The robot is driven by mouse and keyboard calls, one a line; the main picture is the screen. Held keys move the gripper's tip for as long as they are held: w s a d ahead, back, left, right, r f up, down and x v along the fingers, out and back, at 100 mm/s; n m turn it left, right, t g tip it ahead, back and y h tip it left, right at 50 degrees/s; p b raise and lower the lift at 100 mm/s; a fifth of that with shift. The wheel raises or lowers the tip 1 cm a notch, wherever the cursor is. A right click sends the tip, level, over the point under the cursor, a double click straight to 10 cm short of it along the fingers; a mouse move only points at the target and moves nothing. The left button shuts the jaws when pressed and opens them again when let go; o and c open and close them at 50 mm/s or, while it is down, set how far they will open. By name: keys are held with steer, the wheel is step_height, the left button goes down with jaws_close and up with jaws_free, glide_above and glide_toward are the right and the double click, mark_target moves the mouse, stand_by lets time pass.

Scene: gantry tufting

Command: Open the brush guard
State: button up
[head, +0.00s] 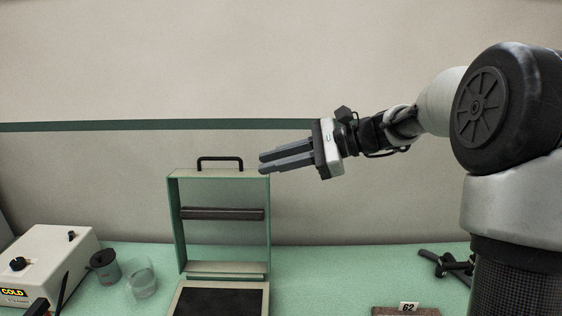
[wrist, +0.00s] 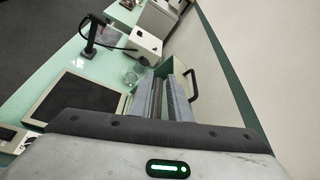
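The brush guard (head: 175,225) is a pale green frame with a dark bar across it and a black handle (head: 220,160) on top. It stands upright at the back of a base with a flat black pad (head: 219,303), and the pad is uncovered. My gripper (head: 262,163) is in the air at the guard's upper right, with its fingers pointing left near the top corner. The fingers are a little apart, with nothing seen held. In the wrist view the handle (wrist: 193,86) is right of the fingers, and the black pad (wrist: 82,103) is to the left.
A white box marked COLD (head: 45,262), a dark grey cup (head: 105,266) and a clear glass (head: 142,280) stand left of the guard. A block with a "62" tag (head: 408,308) and a black clamp-like object (head: 445,263) are at the right. Green tabletop between is clear.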

steer(key=shift+v, duration=1)
steer(key=shift+c, duration=0.4)
steer(key=shift+w+f, duration=0.15)
steer(key=shift+f, duration=0.05)
jaws_close()
steer(key=w+d+f+n+t+y+b, duration=0.1)
steer(key=w+d+f+n+t+b, duration=0.2)
steer(key=w+f, duration=0.55)
steer(key=w+d+f+n+t+y+b, duration=0.1)
steer(key=w+d+f+n+b, duration=0.2)
steer(key=w+d+f+n, duration=0.5)
steer(key=a+m+p, duration=0.2)
steer(key=a+p, duration=0.1)
steer(key=a, duration=0.8)
steer(key=shift+w+a+r, duration=0.2)
steer(key=shift+w+r, duration=0.05)
steer(key=shift+r, duration=0.05)
